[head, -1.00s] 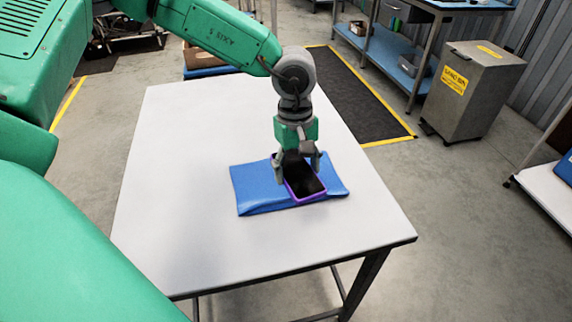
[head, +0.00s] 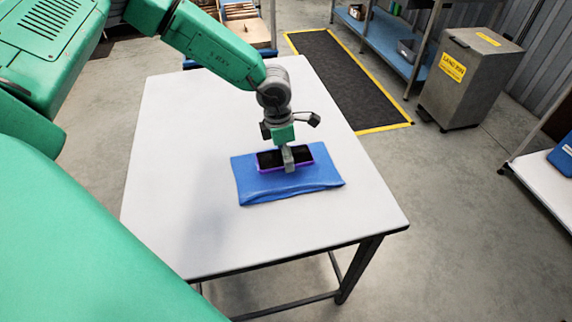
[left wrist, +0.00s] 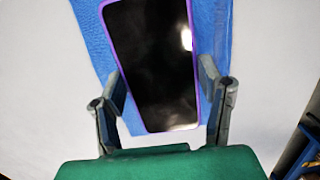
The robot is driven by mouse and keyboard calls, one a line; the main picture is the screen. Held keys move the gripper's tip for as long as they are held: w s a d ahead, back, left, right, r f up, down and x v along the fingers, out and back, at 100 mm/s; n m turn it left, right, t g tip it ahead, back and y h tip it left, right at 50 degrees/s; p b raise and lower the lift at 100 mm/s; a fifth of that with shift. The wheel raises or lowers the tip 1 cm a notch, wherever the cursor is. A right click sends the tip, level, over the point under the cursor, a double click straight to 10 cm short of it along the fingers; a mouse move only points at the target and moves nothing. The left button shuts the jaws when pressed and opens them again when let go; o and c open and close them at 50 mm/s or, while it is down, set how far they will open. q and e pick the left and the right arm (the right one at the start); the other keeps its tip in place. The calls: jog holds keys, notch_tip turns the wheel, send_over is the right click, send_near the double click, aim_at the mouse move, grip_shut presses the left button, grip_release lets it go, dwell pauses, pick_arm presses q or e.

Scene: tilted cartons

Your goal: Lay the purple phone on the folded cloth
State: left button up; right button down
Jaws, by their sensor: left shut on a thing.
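The purple phone (head: 268,161) has a black screen facing up and a purple edge. In the head view it lies crosswise over the folded cloth (head: 290,186), which is blue and lies on the white table. My left gripper (head: 288,158) points down and is shut on the phone across its narrow width. In the left wrist view the phone (left wrist: 150,62) is between the two fingers, with the cloth (left wrist: 214,35) behind it. I cannot tell whether the phone's underside touches the cloth. My right gripper is not in view.
The white table (head: 190,210) is bare around the cloth. A grey bin (head: 468,80) with yellow labels stands on the floor at right. A black mat (head: 345,80) with yellow edges lies behind the table. A blue shelf bench (head: 385,45) stands beyond it.

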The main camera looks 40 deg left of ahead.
aim_at(283, 170)
pick_arm(q)
jog(key=f, duration=0.4)
jog(key=shift+a+f, duration=0.2)
jog(key=shift+a, duration=0.15)
jog(key=shift+d, duration=0.15)
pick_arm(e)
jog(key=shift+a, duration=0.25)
pick_arm(q)
jog(key=shift+d+f, duration=0.1)
jog(key=shift+s+f+b, duration=0.25)
jog(key=shift+f+b, duration=0.05)
jog(key=shift+f, duration=0.15)
jog(key=shift+c, duration=0.6)
jog(key=shift+s, duration=0.1)
jog(key=shift+c, duration=0.7)
jog(key=o, duration=1.3)
jog(key=shift+f, duration=0.1)
jog(key=shift+c, duration=0.2)
jog(key=o, duration=0.3)
jog(key=shift+f, duration=0.15)
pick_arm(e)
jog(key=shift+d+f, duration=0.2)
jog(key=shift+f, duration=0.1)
